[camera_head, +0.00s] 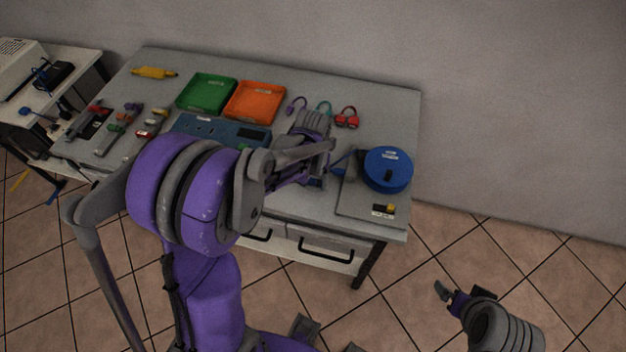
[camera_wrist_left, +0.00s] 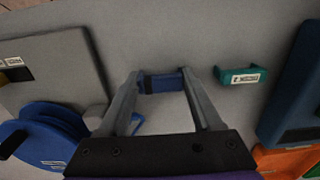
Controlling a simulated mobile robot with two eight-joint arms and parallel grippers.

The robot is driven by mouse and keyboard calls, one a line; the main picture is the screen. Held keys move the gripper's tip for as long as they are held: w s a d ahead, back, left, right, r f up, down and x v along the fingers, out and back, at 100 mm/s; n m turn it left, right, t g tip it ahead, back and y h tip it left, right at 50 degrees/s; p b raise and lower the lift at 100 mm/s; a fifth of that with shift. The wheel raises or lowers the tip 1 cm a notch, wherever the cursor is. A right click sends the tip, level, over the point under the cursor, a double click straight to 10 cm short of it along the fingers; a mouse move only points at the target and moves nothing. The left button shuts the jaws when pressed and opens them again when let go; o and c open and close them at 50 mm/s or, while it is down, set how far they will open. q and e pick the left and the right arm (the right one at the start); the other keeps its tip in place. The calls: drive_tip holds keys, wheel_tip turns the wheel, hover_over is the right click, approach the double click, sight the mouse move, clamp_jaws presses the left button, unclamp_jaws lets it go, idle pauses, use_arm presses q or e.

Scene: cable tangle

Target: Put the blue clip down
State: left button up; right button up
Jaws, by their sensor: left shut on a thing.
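The blue clip (camera_wrist_left: 161,83) is between the fingertips of my left gripper (camera_wrist_left: 162,80) in the left wrist view, and the gripper is shut on it. The clip is over the bare grey tabletop; I cannot tell whether it touches the surface. A bit of blue cable (camera_wrist_left: 137,124) shows between the fingers. In the head view my left gripper (camera_head: 317,181) is low over the front of the table, between the blue device and the blue spool, mostly hidden by my arm. My right gripper (camera_head: 461,291) is off the table at lower right; its opening is unclear.
A blue spool (camera_head: 387,168) stands on a grey plate (camera_head: 358,205) to the right. A teal clip (camera_wrist_left: 242,76) lies beside the held clip. The blue device (camera_head: 205,127), green tray (camera_head: 207,93) and orange tray (camera_head: 254,102) are left and behind. Red connectors (camera_head: 347,121) lie at the back.

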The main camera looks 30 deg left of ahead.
sight(313, 182)
use_arm(q)
drive_tip(key=o, duration=1.4)
drive_tip(key=shift+r, duration=0.3)
wheel_tip(313, 182, up, 11)
drive_tip(key=p, duration=0.1)
drive_tip(key=s+d+m+t, duration=0.1)
drive_tip(key=s+d+t, duration=0.1)
drive_tip(key=s, duration=0.2)
drive_tip(key=s+d+t, duration=0.1)
drive_tip(key=s+d, duration=0.1)
drive_tip(key=s, duration=0.3)
drive_tip(key=s+d+m+t, duration=0.1)
drive_tip(key=s+d+t, duration=0.1)
drive_tip(key=s, duration=0.3)
drive_tip(key=shift+s+d+r+m+t, duration=0.1)
drive_tip(key=shift+s+d+m+t, duration=0.05)
drive_tip(key=shift+s+m+t, duration=0.15)
